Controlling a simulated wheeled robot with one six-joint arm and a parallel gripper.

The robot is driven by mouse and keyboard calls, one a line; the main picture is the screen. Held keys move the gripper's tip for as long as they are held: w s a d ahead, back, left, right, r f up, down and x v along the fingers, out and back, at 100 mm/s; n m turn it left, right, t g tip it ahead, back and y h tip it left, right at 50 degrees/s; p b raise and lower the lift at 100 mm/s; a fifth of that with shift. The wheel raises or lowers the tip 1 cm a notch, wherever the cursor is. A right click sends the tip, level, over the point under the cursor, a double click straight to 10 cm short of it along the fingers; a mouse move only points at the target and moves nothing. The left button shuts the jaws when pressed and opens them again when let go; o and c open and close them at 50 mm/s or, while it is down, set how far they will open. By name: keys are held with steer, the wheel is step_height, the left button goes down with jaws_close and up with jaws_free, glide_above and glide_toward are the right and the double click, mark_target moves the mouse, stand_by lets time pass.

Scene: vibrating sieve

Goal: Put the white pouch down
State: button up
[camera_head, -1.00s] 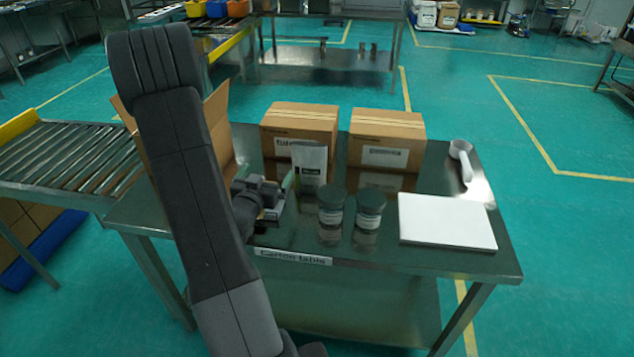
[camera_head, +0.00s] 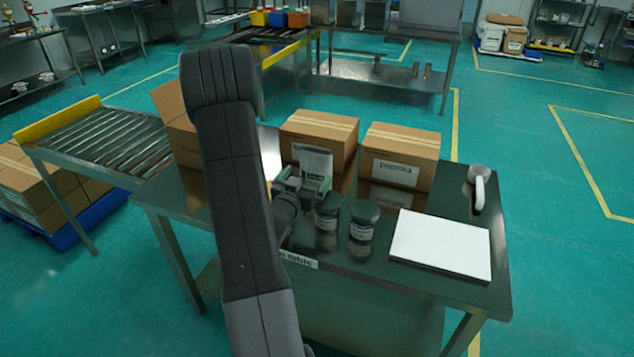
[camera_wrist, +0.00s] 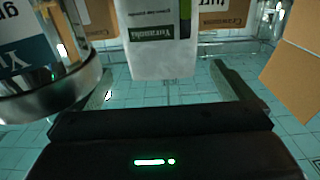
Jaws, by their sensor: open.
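The white pouch (camera_head: 315,166) stands upright on the steel table, in front of the left closed carton. A label shows on its front. In the wrist view the pouch (camera_wrist: 158,55) is straight ahead, with a clear space between it and the gripper's palm. My gripper (camera_head: 306,187) is open just in front of the pouch, with its fingers spread to either side in the wrist view. The pouch's lower part is partly hidden by the gripper in the head view.
Two dark-lidded jars (camera_head: 363,220) stand right of my gripper. Closed cartons (camera_head: 400,155) stand behind. A white board (camera_head: 442,243) and a scoop (camera_head: 479,185) lie on the right. An open carton (camera_head: 178,130) and a roller conveyor (camera_head: 105,137) are at left.

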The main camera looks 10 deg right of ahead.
mark_target(314, 164)
steer(key=p+x, duration=0.1)
steer(key=x, duration=0.7)
steer(key=shift+w+p, duration=0.1)
steer(key=shift+p, duration=0.2)
steer(key=shift+r, duration=0.1)
steer(key=c, duration=1.3)
